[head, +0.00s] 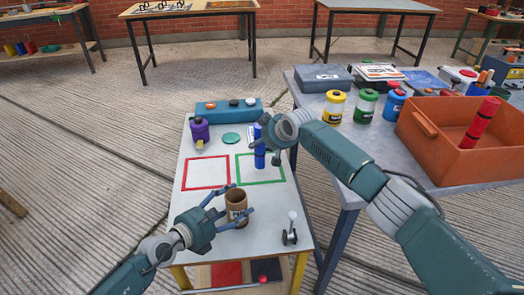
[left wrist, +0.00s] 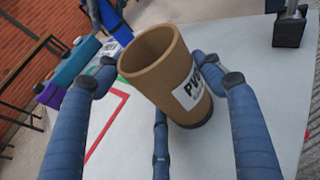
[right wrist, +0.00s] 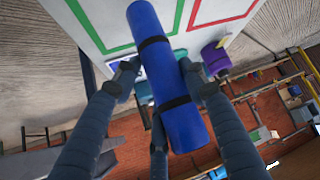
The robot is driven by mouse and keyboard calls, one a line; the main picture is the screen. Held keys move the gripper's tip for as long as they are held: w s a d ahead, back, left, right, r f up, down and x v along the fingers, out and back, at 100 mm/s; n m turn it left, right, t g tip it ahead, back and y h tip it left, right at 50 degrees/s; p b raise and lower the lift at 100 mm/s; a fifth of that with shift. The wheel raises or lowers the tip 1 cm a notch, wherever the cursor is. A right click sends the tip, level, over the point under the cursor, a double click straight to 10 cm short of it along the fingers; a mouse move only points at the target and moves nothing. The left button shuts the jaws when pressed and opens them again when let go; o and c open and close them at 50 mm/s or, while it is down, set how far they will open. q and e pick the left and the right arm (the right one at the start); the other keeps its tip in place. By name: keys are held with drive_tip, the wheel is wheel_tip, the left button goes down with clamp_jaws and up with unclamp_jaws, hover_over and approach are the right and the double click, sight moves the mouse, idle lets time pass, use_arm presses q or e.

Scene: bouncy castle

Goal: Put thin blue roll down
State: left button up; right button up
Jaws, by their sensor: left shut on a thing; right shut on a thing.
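The thin blue roll (head: 259,158) has dark bands and is upright over the far part of the green outlined square (head: 279,181). My right gripper (head: 265,138) is shut on it; the right wrist view shows the roll (right wrist: 165,75) between the fingers (right wrist: 160,85). I cannot tell whether its lower end touches the table. My left gripper (head: 228,205) is shut around a brown cardboard pot (head: 237,207) at the near part of the small table. The pot, with a white label, also shows in the left wrist view (left wrist: 165,75).
A red outlined square (head: 206,174) is empty. An orange crate (head: 455,160) stands on the right table.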

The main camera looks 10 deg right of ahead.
sight(262, 149)
drive_tip(key=shift+f, duration=1.6)
drive_tip(key=o, duration=0.9)
drive_tip(key=shift+f, duration=0.2)
drive_tip(key=o, duration=0.5)
drive_tip(key=shift+c, duration=0.2)
drive_tip(key=shift+r, duration=0.15)
